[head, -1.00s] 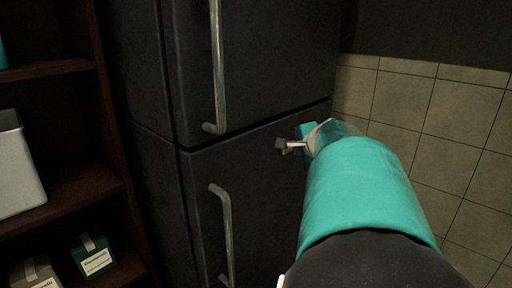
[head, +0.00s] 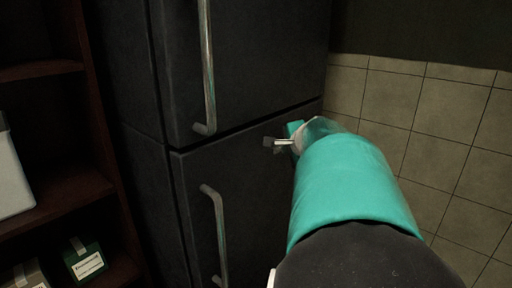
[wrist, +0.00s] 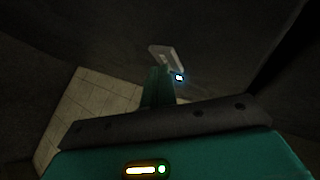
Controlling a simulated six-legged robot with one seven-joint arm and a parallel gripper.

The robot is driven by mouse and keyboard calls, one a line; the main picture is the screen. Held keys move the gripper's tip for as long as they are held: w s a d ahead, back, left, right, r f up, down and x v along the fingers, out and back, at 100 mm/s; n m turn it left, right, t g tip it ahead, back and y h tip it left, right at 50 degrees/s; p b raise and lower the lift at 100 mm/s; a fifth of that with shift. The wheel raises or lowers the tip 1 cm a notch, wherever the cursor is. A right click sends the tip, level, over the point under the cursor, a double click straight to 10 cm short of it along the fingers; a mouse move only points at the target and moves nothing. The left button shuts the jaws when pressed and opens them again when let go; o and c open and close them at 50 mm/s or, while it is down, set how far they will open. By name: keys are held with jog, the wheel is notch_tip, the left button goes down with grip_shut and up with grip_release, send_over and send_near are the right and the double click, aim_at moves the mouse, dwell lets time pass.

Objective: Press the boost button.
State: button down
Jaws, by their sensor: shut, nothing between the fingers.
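No boost button and no barrel oven can be made out in either view. My gripper (head: 268,143) is shut and empty, held out in front of the dark fridge in the head view. Whether it touches the fridge cannot be told. In the wrist view, the grey fingers of my gripper (wrist: 166,56) show dimly against a dark background. A small bluish-white light (wrist: 179,77) glows beside them; what it belongs to is unclear.
The dark two-door fridge (head: 250,75) has an upper handle (head: 208,70) and a lower handle (head: 220,230). A dark wooden shelf (head: 60,190) at left holds a green box (head: 86,260) and a pale container (head: 10,175). A tiled wall (head: 420,100) stands at right.

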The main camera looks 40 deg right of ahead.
jog(key=shift+s, duration=0.45)
jog(key=s, duration=0.6)
jog(key=shift+d, duration=0.3)
dwell(0.4)
